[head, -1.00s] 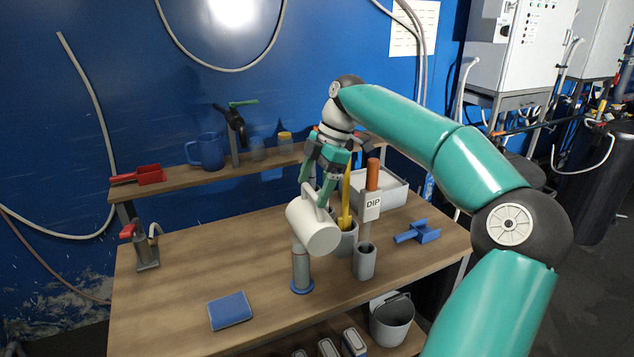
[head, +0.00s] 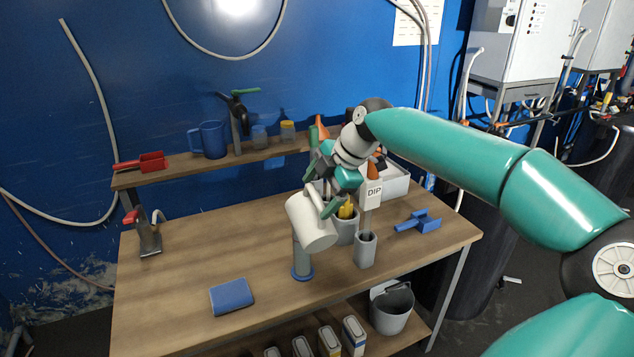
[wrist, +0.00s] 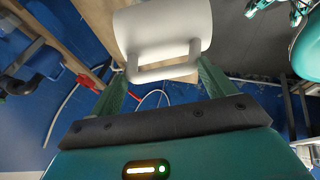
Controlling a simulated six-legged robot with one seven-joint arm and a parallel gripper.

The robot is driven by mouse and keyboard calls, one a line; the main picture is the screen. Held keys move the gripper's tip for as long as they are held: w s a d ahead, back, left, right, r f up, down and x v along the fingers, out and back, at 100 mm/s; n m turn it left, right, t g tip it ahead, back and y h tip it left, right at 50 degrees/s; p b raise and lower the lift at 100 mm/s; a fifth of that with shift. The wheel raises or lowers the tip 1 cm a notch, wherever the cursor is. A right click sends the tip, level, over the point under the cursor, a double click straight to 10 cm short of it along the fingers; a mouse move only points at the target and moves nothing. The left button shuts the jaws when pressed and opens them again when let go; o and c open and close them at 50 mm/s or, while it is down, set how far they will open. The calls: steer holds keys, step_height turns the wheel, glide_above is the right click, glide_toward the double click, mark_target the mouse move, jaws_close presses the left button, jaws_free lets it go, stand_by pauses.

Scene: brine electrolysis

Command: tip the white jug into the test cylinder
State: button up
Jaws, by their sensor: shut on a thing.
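The white jug (head: 309,224) hangs tilted on its side right above the test cylinder (head: 302,259), a slim grey tube upright on a round blue foot on the bench. The jug hides the cylinder's mouth, and I cannot tell whether they touch. My gripper (head: 325,197) is shut on the jug's handle, above and to the right of the jug's body. In the wrist view, the jug (wrist: 165,28) fills the top middle, its handle between my gripper's two green fingers (wrist: 165,80). No liquid is visible.
A blue scoop (head: 418,222) lies right, a blue pad (head: 231,297) front left. The bench's left middle is clear.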

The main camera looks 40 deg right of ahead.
mark_target(329, 235)
steer(key=shift+s+f+t, duration=0.35)
steer(key=shift+f+t, duration=0.05)
steer(key=shift+s+a+f+t, duration=0.2)
steer(key=shift+s+f+t, duration=0.2)
steer(key=shift+s+t, duration=0.25)
steer(key=t, duration=0.1)
steer(key=s, duration=0.1)
steer(key=s+t, duration=0.1)
steer(key=shift+a+f+n+t+h, duration=0.35)
steer(key=shift+f+n+h, duration=0.05)
step_height(329, 235, down, 4)
steer(key=n+t, duration=0.1)
steer(key=t, duration=0.3)
steer(key=n+t, duration=0.1)
steer(key=t, duration=0.3)
steer(key=shift+r+h, duration=0.1)
steer(key=shift+h, duration=0.3)
steer(key=shift+s, duration=0.1)
